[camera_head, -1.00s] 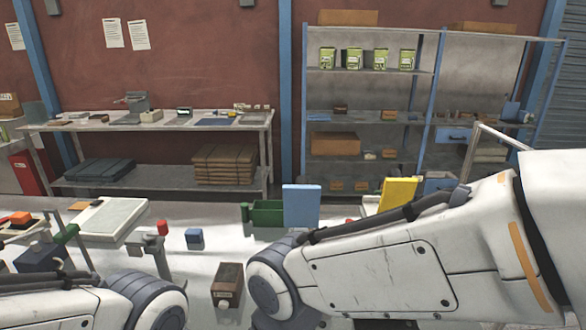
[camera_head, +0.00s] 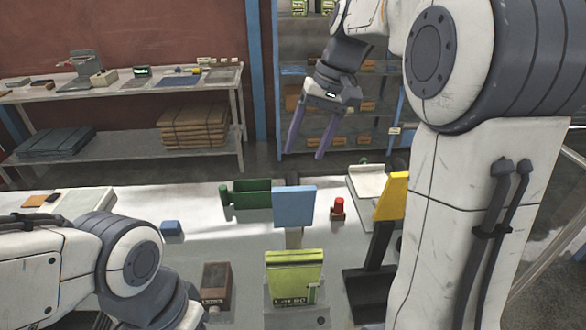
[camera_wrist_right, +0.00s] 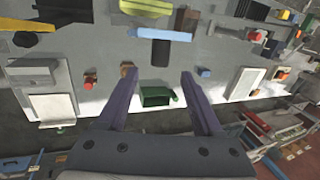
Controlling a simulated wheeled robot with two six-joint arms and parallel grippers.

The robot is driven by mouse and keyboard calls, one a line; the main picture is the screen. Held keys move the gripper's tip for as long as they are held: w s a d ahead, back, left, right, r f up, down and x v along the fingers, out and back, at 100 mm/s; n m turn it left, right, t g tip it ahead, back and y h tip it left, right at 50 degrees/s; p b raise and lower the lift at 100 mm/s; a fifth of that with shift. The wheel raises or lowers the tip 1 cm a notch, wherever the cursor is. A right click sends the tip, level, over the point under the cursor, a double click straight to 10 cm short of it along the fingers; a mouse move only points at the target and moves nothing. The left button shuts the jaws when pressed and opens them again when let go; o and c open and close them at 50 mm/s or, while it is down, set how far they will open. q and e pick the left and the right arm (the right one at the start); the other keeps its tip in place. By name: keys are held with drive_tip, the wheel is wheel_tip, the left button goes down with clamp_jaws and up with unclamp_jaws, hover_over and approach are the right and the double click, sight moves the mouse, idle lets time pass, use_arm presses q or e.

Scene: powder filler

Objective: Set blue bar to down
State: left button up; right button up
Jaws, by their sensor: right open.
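The blue bar (camera_head: 294,207) is a flat light-blue plate that stands raised on a dark post (camera_head: 293,239) at the middle of the table. In the right wrist view it shows as a narrow blue strip (camera_wrist_right: 165,33) above the dark post. My right gripper (camera_head: 306,152) hangs above and beyond the blue bar, pointing down. It is open, with nothing between its purple fingers and no contact with the bar. In the right wrist view its fingertips (camera_wrist_right: 160,73) are spread apart, short of the post. My left arm is at the lower left; its gripper is out of view.
A yellow lever (camera_head: 390,196) stands right of the blue bar and a green bin (camera_head: 250,192) left of it. A red knob (camera_head: 338,205) is close on the right. A green pouch (camera_head: 295,272) and a brown box (camera_head: 216,284) are nearer.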

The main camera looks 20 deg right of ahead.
sight(295, 175)
drive_tip(key=p+x, duration=0.1)
drive_tip(key=x, duration=0.7)
clamp_jaws()
drive_tip(key=shift+r, duration=0.1)
idle(1.2)
